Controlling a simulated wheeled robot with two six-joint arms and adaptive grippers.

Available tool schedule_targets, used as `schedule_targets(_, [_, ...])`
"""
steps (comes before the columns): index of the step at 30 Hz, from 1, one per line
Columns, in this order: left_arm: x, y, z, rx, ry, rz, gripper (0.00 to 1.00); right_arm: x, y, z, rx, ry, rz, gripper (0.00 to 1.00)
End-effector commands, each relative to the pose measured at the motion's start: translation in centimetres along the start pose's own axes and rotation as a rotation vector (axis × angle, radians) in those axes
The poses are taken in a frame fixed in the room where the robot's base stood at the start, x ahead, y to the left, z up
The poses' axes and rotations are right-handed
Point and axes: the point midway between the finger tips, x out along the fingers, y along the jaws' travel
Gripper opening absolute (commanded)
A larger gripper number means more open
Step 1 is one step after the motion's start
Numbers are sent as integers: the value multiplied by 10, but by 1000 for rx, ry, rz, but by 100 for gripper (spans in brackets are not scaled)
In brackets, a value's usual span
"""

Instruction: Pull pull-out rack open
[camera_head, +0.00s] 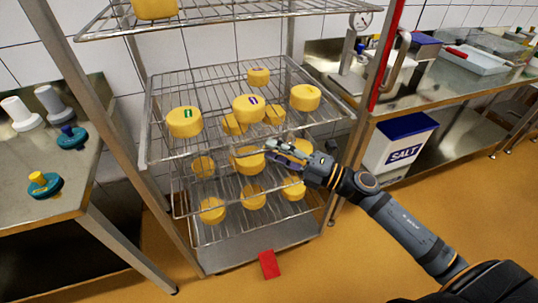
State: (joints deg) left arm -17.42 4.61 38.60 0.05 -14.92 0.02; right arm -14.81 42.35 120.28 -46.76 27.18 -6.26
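A steel wire rack unit stands in the middle of the view, with several wire shelves bearing round yellow cheeses. The middle wire shelf (205,90) bears several cheeses, some with coloured labels. A lower wire shelf (180,210) and another beneath it also hold cheeses. My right gripper (270,150) reaches in from the lower right and is at the front of the rack, near the middle shelf's front edge. Its fingertips are small and overlap the wires and a cheese (248,163), so I cannot tell whether they touch or grip the shelf. My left gripper is not in view.
A steel table (70,165) with white and teal items stands on the left. A steel counter (480,95) runs along the right, with a salt bin (400,140) below. A red object (269,264) is low at the rack's front. Orange floor is clear in front.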

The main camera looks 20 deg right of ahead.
Motion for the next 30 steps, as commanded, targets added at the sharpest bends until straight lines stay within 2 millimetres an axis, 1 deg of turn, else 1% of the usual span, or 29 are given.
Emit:
schedule_targets(1, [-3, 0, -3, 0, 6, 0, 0, 5, 4, 1, 0, -2, 8, 34])
schedule_targets(3, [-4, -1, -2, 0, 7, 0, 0, 10, 3, 0, 2, -1, 7, 34])
schedule_targets(9, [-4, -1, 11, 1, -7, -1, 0, 20, 1, 0, 3, 0, -2, 34])
schedule_targets(13, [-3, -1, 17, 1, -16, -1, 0, 22, 0, 0, 5, 0, -5, 34])
schedule_targets(18, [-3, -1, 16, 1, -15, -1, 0, 21, 0, 0, 4, 0, -6, 34])
schedule_targets(19, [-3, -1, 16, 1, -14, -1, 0, 21, 0, 0, 4, 0, -6, 32])
schedule_targets(20, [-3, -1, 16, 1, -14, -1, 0, 21, 0, 0, 4, 0, -6, 28])
schedule_targets(26, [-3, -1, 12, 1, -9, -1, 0, 21, 0, 0, 4, 1, -6, 1])
schedule_targets(30, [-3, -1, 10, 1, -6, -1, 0, 21, 0, 0, 3, 1, -6, 0])
